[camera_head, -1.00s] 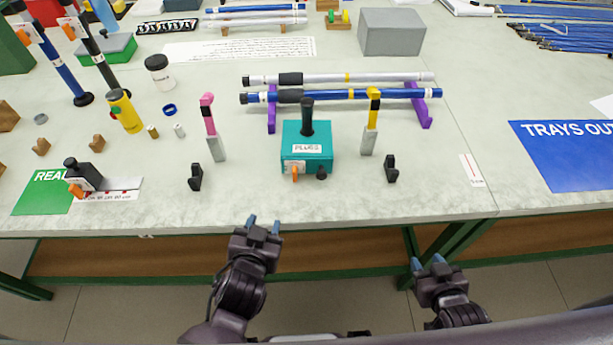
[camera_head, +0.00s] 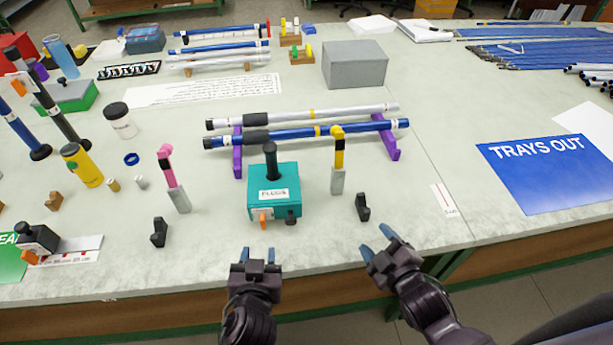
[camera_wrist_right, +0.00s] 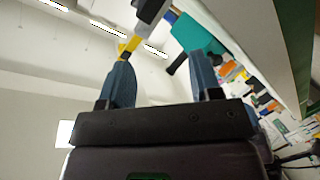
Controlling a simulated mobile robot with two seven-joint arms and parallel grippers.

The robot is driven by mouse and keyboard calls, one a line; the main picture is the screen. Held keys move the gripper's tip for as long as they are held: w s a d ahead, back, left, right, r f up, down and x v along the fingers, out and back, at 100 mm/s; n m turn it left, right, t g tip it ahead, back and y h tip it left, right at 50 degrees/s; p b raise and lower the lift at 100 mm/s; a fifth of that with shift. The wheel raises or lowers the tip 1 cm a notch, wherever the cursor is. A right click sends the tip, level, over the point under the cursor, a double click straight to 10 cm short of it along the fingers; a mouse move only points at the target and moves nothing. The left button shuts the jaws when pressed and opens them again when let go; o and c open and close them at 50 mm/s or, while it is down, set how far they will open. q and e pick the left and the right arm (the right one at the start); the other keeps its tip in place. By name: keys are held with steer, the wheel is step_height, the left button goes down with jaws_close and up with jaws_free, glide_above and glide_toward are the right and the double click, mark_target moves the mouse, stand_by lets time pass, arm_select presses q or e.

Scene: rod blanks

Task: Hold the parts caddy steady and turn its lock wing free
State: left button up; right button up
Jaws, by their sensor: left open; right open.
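The parts caddy is a teal box (camera_head: 285,207) labelled PLUGS with an upright black post handle (camera_head: 270,160) on top. An orange wing (camera_head: 263,221) and a black knob (camera_head: 291,218) sit on its front face. My left gripper (camera_head: 258,256) is open and empty, in front of the caddy near the table's front edge. My right gripper (camera_head: 377,244) is open and empty, to the front right of the caddy. In the right wrist view, its open fingers show (camera_wrist_right: 165,85), with the teal caddy (camera_wrist_right: 200,38) beyond them. Neither gripper touches the caddy.
A pink-topped tool (camera_head: 171,180) stands left of the caddy and a yellow-topped one (camera_head: 338,160) right. Small black holders (camera_head: 159,232) and (camera_head: 362,207) flank it. Rods (camera_head: 310,133) lie on purple stands (camera_head: 390,147) behind.

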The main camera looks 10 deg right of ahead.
steer(key=w+a+r+n+y, duration=0.25)
steer(key=w+a+n, duration=0.2)
steer(key=n, duration=0.35)
steer(key=w+a+r+n+y, duration=0.25)
steer(key=w+n, duration=0.25)
steer(key=n, duration=0.4)
steer(key=n+g+y, duration=0.3)
steer(key=n+y, duration=0.2)
steer(key=n, duration=1)
glide_toward(276, 159)
steer(key=w+a+n, duration=0.1)
steer(key=w+a, duration=0.3)
steer(key=w+a+n, duration=0.1)
steer(key=w+a, duration=0.2)
steer(key=a, duration=0.1)
steer(key=shift+w+a+r+g+y, duration=0.1)
steer(key=shift+w+a+g+y, duration=0.2)
steer(key=shift+w+a+y, duration=0.1)
steer(key=shift+s, duration=0.1)
